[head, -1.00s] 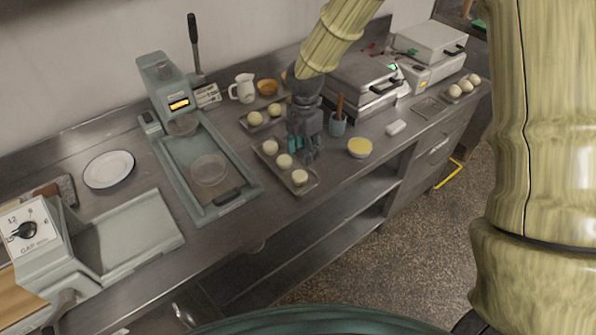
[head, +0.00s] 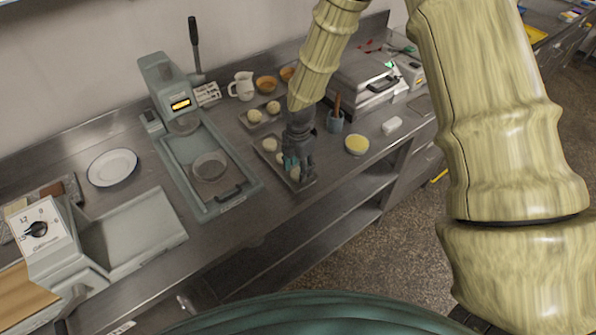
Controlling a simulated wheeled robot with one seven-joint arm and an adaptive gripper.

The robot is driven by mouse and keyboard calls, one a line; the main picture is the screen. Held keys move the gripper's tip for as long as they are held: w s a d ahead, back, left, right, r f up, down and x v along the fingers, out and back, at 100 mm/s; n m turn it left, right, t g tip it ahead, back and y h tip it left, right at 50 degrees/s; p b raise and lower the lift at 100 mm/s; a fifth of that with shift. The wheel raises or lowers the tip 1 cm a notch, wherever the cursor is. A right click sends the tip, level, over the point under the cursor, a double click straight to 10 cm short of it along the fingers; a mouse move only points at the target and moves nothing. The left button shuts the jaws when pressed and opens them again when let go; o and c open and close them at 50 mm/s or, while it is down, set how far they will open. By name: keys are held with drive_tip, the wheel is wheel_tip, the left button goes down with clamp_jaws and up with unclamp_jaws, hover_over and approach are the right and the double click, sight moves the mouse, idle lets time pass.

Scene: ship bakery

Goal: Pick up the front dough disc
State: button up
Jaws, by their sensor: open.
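The front dough disc (head: 294,174) is pale and round. It sits at the front end of a small metal tray (head: 308,183) on the steel counter. My gripper (head: 299,172) is open and points down at that front end, with its fingers close around or just above the disc. Whether the fingers touch the disc cannot be told. Another dough disc (head: 269,145) lies at the tray's back end. The middle disc is mostly hidden behind my gripper.
A press with a round plate (head: 209,166) stands left of the tray. A second tray with dough balls (head: 255,116) lies behind.

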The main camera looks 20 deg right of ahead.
drive_tip(key=shift+f, duration=0.8)
drive_tip(key=c, duration=0.7)
drive_tip(key=shift+r, duration=0.15)
